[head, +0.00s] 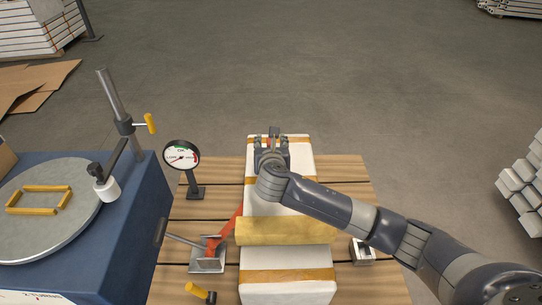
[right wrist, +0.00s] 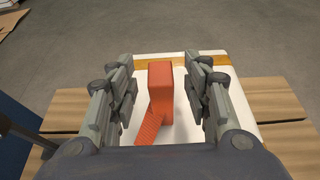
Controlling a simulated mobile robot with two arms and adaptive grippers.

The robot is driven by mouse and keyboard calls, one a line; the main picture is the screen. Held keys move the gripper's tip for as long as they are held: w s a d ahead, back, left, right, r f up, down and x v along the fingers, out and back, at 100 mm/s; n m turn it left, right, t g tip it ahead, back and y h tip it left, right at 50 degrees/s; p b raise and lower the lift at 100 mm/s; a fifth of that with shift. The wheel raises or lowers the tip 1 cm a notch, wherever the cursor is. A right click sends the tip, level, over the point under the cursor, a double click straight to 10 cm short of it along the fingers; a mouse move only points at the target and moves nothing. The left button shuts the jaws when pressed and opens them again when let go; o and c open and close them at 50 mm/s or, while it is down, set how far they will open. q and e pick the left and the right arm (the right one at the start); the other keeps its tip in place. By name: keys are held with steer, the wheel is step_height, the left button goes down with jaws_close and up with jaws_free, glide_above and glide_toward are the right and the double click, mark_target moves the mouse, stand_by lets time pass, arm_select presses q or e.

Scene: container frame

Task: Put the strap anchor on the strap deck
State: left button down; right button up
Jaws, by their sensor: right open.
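My right gripper (head: 271,140) is over the far end of a long white block (head: 290,292). In the right wrist view, its open fingers (right wrist: 163,85) stand on either side of an upright orange block (right wrist: 160,78), likely the strap anchor, with gaps on both sides. An orange strap (right wrist: 148,128) runs from it down to the left. The slatted wooden deck (head: 350,182) lies beneath. My left gripper is out of view.
A blue machine with a round turntable (head: 50,230) borders the left. Yellow-handled tool (head: 200,291) lies in front.

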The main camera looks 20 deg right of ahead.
steer(key=shift+x, duration=0.8)
jaws_close()
steer(key=shift+r, duration=0.1)
